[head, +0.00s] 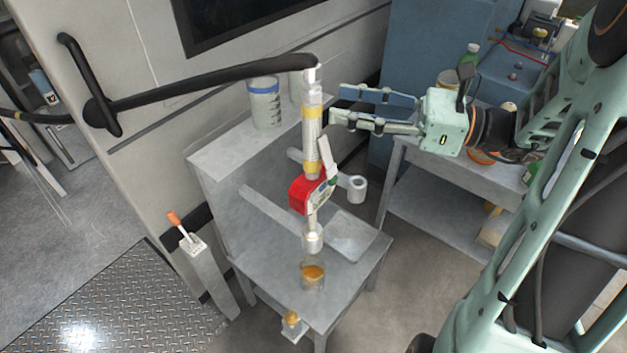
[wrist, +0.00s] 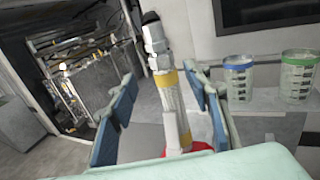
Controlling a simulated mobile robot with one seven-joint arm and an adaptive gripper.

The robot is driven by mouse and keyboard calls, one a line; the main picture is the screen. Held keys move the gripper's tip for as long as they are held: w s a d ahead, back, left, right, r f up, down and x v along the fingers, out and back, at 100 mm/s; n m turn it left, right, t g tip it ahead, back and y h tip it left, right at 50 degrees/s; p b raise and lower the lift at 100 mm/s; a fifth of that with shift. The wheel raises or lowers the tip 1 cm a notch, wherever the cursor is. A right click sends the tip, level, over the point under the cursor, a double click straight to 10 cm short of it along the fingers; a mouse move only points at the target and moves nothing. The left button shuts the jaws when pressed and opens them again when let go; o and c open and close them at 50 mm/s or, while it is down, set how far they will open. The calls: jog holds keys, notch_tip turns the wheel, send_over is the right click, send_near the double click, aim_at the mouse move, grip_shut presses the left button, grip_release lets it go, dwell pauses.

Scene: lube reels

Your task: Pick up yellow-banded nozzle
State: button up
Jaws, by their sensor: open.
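The yellow-banded nozzle (head: 312,135) stands upright over a small grey stand, with a silver swivel on top, a yellow band and a red lower body. A black hose runs from its top to the left. My gripper (head: 340,104) comes in level from the right, its fingertips close to the upper part of the nozzle. In the wrist view the nozzle's yellow band and pale barrel (wrist: 171,98) show between the two spread fingers of my gripper (wrist: 163,78), with space on both sides. Contact cannot be told. The nozzle's lower end is hidden there by the gripper body.
The grey stand (head: 215,160) holds a blue-banded measuring cup (head: 264,103) behind the nozzle. An empty holder arm ends in a ring (head: 357,188) to the right. A jar with amber liquid (head: 312,275) sits below the nozzle. A grey side table (head: 455,180) stands at right.

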aim_at(320, 99)
jog(key=x, duration=0.6)
jog(key=shift+w+a+f, duration=0.1)
jog(key=shift+w+a, duration=0.2)
jog(key=shift+w, duration=0.05)
grip_shut()
